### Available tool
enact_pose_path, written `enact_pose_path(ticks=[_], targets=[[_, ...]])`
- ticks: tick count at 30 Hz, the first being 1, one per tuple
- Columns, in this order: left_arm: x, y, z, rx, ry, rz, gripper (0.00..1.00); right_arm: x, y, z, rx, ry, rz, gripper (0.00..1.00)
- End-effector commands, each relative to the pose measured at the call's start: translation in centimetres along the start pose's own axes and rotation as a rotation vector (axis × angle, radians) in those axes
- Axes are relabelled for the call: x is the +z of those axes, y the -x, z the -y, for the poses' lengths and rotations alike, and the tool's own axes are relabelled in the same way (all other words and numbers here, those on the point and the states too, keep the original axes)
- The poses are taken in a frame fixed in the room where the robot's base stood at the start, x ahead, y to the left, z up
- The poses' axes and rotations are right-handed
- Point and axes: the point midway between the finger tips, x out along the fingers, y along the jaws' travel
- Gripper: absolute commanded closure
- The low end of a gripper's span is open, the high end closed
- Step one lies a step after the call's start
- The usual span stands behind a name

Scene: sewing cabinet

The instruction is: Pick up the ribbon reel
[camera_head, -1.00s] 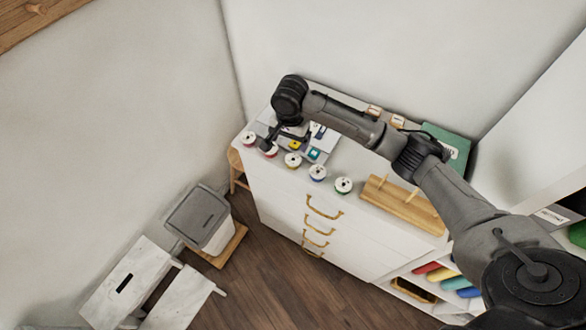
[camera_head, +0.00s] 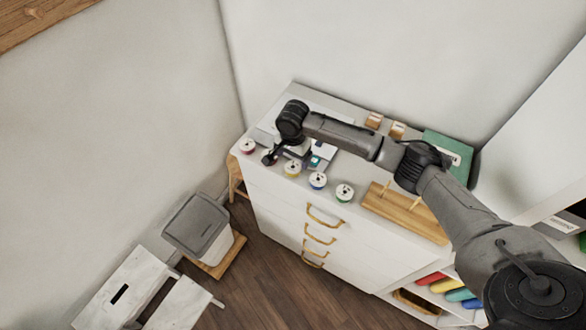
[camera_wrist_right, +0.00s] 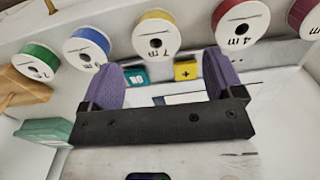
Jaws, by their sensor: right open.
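Several ribbon reels stand in a row along the front of the cabinet top. In the head view I see a red one (camera_head: 248,146), a yellow one (camera_head: 292,168), a blue one (camera_head: 317,181) and a green one (camera_head: 344,193). A second red reel is largely hidden behind my right gripper (camera_head: 270,157). In the right wrist view, the right gripper (camera_wrist_right: 163,82) is open and empty, its purple fingers apart. The yellow reel (camera_wrist_right: 157,35), labelled "7 m", lies beyond the gap. A red reel (camera_wrist_right: 240,22), labelled "4 m", is beyond the right finger. My left gripper is out of view.
A wooden stand with pegs (camera_head: 405,212) is right of the reels. A small teal box (camera_wrist_right: 135,76) and yellow box (camera_wrist_right: 186,70) lie near the fingers. Walls close off the back.

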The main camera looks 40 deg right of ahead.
Motion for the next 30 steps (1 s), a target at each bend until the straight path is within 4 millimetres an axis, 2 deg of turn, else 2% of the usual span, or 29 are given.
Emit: enact_pose_path(ticks=[3,9,20,30], targets=[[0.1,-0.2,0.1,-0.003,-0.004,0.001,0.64,0.1,-1.9,-0.3,0.004,-0.001,0.000,0.14],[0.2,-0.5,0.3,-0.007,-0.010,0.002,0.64,0.1,-4.0,-0.4,0.003,-0.001,0.000,0.14],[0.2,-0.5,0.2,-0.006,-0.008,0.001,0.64,0.1,-4.5,-0.4,0.001,0.000,-0.001,0.14],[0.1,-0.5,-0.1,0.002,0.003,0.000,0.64,0.1,-4.5,-0.3,0.001,0.001,-0.001,0.46]])
